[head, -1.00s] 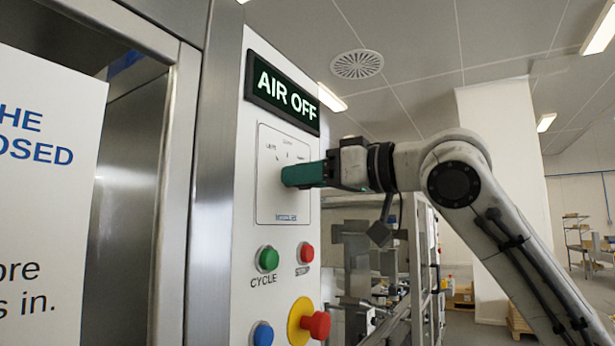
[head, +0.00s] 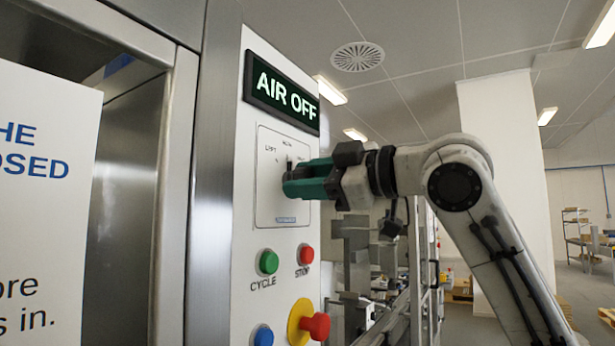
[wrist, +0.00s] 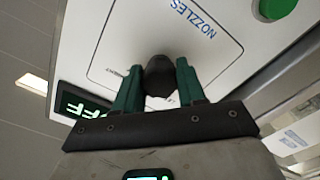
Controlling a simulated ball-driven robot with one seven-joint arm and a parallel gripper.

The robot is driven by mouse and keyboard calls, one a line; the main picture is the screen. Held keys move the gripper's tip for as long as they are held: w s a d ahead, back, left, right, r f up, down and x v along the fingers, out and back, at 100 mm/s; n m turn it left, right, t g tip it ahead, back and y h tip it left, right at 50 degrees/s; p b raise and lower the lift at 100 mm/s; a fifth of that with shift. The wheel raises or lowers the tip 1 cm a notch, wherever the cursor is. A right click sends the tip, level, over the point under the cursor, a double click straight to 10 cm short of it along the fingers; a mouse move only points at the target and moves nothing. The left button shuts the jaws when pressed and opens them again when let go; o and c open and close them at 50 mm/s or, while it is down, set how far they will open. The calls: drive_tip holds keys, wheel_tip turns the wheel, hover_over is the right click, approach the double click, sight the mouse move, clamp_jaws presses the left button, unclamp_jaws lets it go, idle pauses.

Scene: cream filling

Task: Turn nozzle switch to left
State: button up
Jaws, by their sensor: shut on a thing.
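The nozzle switch is a dark knob (wrist: 160,76) on the white switch plate (head: 268,200) marked NOZZLES in the wrist view. My gripper (head: 290,182) has green fingers and reaches the plate from the right in the head view. In the wrist view my gripper (wrist: 160,82) has one finger on each side of the knob and is shut on it. In the head view the fingers hide most of the knob; a small dark part shows above them. Small labels, including one at the left of the plate, surround the switch.
An AIR OFF display (head: 282,92) sits above the plate. Below it are a green CYCLE button (head: 268,262), a red STOP button (head: 305,255), a blue button (head: 263,335) and a red knob on yellow (head: 315,325). A steel door frame stands at left.

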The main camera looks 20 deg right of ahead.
drive_tip(key=n, duration=0.4)
drive_tip(key=shift+n, duration=0.3)
drive_tip(key=n, duration=0.4)
drive_tip(key=shift+f+n, duration=0.1)
drive_tip(key=shift+n, duration=0.2)
drive_tip(key=o, duration=1.1)
drive_tip(key=shift+c, duration=0.2)
drive_tip(key=b+v, duration=0.2)
drive_tip(key=v, duration=0.8)
drive_tip(key=shift+s+d+b, duration=0.2)
drive_tip(key=shift+s+b, duration=0.1)
drive_tip(key=shift+b, duration=0.1)
